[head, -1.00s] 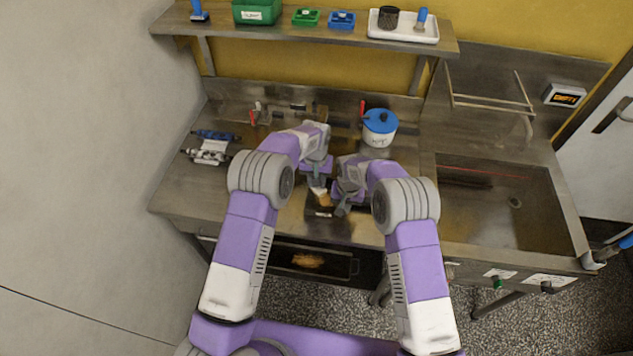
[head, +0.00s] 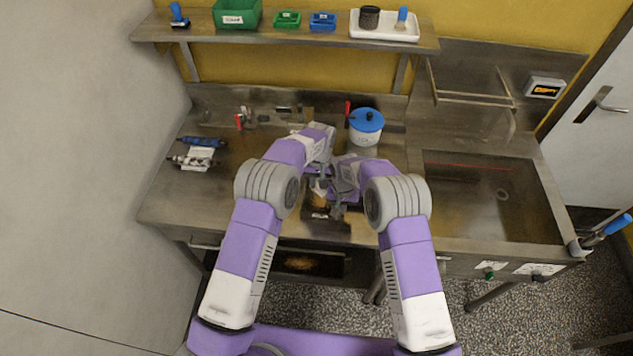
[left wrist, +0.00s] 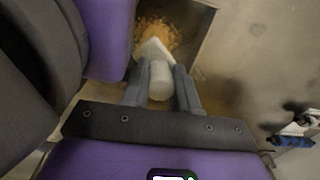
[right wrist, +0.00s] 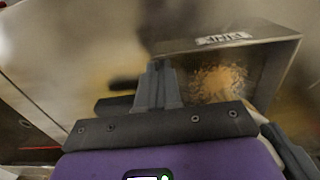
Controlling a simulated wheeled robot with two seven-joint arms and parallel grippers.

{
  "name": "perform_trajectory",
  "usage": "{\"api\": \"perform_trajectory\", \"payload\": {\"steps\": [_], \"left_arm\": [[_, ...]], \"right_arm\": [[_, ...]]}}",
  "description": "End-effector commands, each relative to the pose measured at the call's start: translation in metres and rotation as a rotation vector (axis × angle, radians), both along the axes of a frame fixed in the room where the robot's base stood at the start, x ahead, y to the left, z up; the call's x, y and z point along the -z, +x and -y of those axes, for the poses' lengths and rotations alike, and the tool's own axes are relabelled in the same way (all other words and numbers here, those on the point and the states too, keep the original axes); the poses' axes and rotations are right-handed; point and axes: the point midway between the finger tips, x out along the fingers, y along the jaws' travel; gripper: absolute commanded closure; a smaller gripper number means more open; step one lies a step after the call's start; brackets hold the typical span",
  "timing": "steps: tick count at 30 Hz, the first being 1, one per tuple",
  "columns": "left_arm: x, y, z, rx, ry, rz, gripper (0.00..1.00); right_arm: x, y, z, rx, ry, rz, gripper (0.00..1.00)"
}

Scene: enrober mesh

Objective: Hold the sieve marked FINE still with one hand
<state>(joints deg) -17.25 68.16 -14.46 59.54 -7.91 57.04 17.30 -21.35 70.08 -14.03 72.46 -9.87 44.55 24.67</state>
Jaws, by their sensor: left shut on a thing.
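A steel, box-like sieve (right wrist: 272,62) with orange-brown crumbs in it shows in the right wrist view. Its white label is upside down and blurred, perhaps FINE. In the head view the sieve (head: 318,214) is partly covered by my arms. My left gripper (left wrist: 160,70) is shut on the white cylindrical handle of a tool (left wrist: 157,78), whose pale flared end points at the crumbs. My right gripper (right wrist: 160,66) is beside the sieve, its fingers close together near a dark bar (right wrist: 118,104). I cannot tell whether they grip anything.
A white pot with a blue lid (head: 366,128) stands behind my grippers. Blue and grey tools (head: 198,150) lie at the left of the bench. A sink (head: 485,205) is at the right. A shelf (head: 290,38) with bins runs above. The left front bench is clear.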

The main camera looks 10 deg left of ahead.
Motion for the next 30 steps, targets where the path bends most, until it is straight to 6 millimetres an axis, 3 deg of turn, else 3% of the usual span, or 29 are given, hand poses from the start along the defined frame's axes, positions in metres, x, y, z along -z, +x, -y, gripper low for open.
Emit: {"api": "perform_trajectory", "payload": {"steps": [1,5,30], "left_arm": [[-0.002,-0.008,0.034,0.029,-0.038,-0.007,1.00],[-0.003,-0.008,0.034,0.029,-0.038,-0.009,1.00],[-0.009,-0.008,-0.019,0.032,-0.037,-0.009,1.00]], "right_arm": [[-0.003,-0.003,-0.024,-0.034,0.022,0.007,1.00],[-0.002,-0.003,-0.024,-0.034,0.023,0.007,1.00],[-0.002,-0.003,-0.021,-0.030,0.020,0.006,1.00]]}}
